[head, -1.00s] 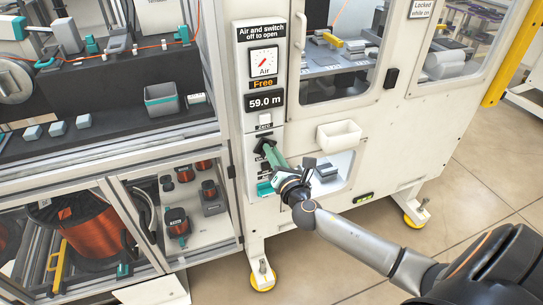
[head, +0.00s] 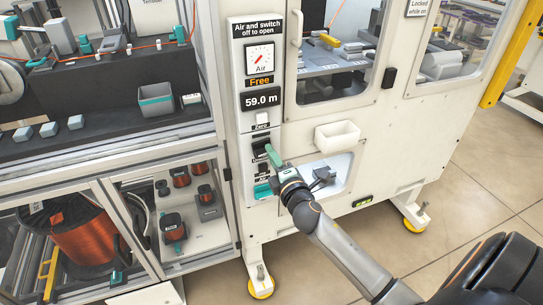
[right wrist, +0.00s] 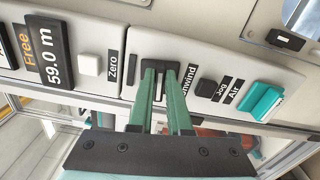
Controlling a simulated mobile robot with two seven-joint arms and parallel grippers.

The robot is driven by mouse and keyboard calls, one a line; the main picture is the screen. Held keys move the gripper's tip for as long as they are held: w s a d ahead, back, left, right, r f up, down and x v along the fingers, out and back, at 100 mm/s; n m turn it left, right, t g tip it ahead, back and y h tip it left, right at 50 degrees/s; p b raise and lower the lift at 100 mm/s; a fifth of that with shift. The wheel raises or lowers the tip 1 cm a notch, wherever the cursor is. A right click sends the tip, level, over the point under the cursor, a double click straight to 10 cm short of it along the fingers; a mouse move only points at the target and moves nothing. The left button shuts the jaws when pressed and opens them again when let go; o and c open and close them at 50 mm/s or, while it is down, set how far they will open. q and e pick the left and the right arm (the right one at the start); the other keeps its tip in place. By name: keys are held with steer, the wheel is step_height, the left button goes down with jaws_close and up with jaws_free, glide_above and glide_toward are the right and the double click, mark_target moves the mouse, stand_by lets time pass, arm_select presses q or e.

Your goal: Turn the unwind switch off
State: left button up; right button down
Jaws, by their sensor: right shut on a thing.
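The unwind switch (right wrist: 158,84) sits on a dark plate beside the "Unwind" label (right wrist: 188,82) in the right wrist view. My right gripper (right wrist: 166,72) has its two green fingers on either side of the switch lever and is shut on it. In the head view the switch's dark plate (head: 260,146) shows beside the green fingers of my right gripper (head: 270,152), below the Zero button (head: 262,118). Whether the lever is up or down is hard to tell. My left gripper is not in view.
The Jog button (right wrist: 207,88) and teal Air switch (right wrist: 262,101) are close beside the fingers. The display (head: 263,99) reads 59.0 m under an orange "Free" sign (head: 260,81). A white bin (head: 337,136) juts from the panel to the right. A copper wire reel (head: 80,235) stands at lower left.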

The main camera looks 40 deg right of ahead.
steer(key=shift+f+m, duration=0.1)
steer(key=shift+m, duration=0.6)
steer(key=c, duration=0.9)
jaws_free()
steer(key=shift+o, duration=0.2)
